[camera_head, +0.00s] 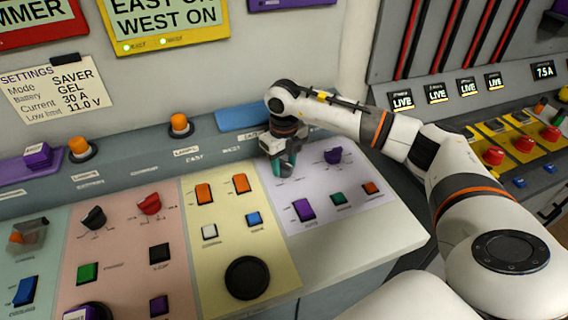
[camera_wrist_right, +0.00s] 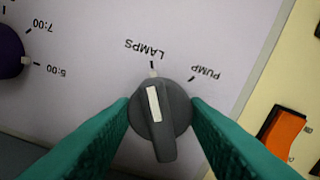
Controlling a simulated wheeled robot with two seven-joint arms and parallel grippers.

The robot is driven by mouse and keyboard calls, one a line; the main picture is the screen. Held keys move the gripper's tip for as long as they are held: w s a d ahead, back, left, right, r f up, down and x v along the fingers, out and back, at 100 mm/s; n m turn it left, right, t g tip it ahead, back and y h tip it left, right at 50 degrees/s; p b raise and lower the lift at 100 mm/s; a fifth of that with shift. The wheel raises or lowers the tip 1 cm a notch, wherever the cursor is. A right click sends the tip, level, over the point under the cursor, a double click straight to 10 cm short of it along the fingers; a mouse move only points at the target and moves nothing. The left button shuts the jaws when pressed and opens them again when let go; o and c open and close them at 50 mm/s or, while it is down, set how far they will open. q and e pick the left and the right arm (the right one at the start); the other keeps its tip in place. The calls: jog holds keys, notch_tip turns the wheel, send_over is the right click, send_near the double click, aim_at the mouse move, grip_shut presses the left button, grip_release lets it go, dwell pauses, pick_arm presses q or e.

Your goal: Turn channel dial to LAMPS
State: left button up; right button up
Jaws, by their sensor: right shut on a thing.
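The grey channel dial (camera_wrist_right: 162,130) sits on the pale lilac panel, between my two green fingertips in the right wrist view. Its white pointer line (camera_wrist_right: 153,104) aims up at the tick under the LAMPS label (camera_wrist_right: 146,48). The PUMP label (camera_wrist_right: 205,73) lies to the right of that. My right gripper (camera_wrist_right: 160,118) is shut on the dial, one finger on each side. In the head view my right gripper (camera_head: 284,168) reaches down to the top left of the lilac panel (camera_head: 350,210), where it hides most of the dial. My left gripper is not in view.
A purple dial (camera_head: 333,156) stands just right of my right gripper, with a purple switch (camera_head: 303,209) below. Orange rockers (camera_head: 240,183) are on the yellow panel to the left. A blue plate (camera_head: 243,117) lies on the ledge behind. The console's front right is clear.

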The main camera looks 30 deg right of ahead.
aim_at(284, 161)
jog(key=shift+w+r, duration=0.1)
dwell(0.3)
jog(key=o, duration=1)
notch_tip(284, 161, up, 12)
jog(key=shift+b, duration=1)
jog(key=shift+r, duration=0.1)
